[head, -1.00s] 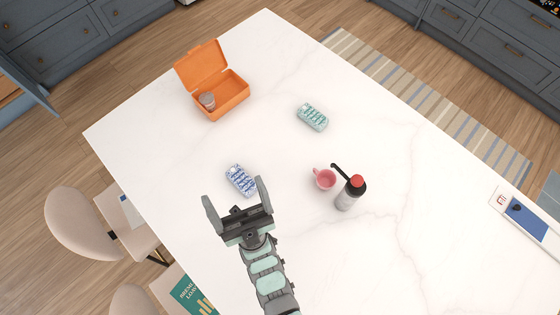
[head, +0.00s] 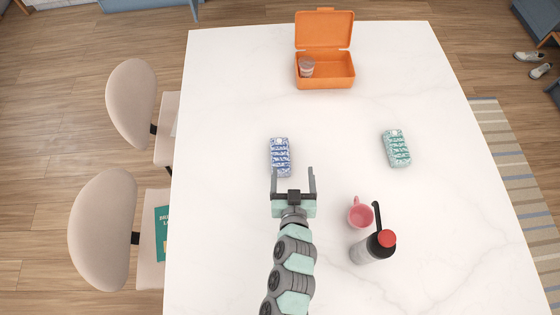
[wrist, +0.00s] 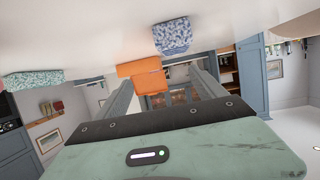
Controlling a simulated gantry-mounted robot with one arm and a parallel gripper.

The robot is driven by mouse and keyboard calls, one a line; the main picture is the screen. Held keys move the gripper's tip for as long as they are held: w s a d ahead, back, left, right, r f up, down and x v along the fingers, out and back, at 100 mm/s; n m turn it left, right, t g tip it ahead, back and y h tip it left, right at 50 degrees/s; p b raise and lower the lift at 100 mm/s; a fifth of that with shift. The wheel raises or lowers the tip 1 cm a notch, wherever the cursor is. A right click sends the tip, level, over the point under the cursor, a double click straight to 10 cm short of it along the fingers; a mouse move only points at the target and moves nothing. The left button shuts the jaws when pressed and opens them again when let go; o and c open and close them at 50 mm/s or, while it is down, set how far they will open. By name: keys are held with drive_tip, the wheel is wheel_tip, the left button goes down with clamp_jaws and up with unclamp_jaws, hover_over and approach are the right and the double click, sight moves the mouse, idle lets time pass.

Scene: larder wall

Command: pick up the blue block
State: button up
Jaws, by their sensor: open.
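The blue block (head: 280,155) is a blue-and-white patterned block lying on the white table, left of the middle in the head view. In the wrist view the blue block (wrist: 172,37) shows near the top, just right of the middle. My gripper (head: 293,174) is open and empty, its fingers pointing at the far side of the table. It is just on the near side of the block and slightly right of it. The left finger is close to the block's near end; I cannot tell if they touch. The fingers also show in the wrist view (wrist: 160,80).
A green patterned block (head: 397,148) lies to the right. A pink mug (head: 361,212) and a grey bottle (head: 371,248) with red lid stand right of my arm. An open orange lunchbox (head: 326,84) with a small cup (head: 307,67) is at the far edge. The table between is clear.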

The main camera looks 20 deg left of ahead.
sight(280, 156)
drive_tip(key=shift+s+a+f+n+g+y, duration=0.45)
drive_tip(key=shift+s+a+f, duration=0.25)
drive_tip(key=shift+a+f, duration=0.2)
drive_tip(key=x, duration=0.5)
drive_tip(key=shift+w+a+f+p, duration=0.1)
drive_tip(key=shift+w+a+p, duration=0.1)
drive_tip(key=shift+p, duration=0.2)
drive_tip(key=shift+w+a, duration=0.3)
drive_tip(key=shift+w, duration=0.15)
drive_tip(key=p+x, duration=0.1)
drive_tip(key=x, duration=0.3)
drive_tip(key=shift+s+a+f, duration=0.1)
drive_tip(key=shift+f, duration=0.05)
drive_tip(key=shift+c, duration=0.2)
clamp_jaws()
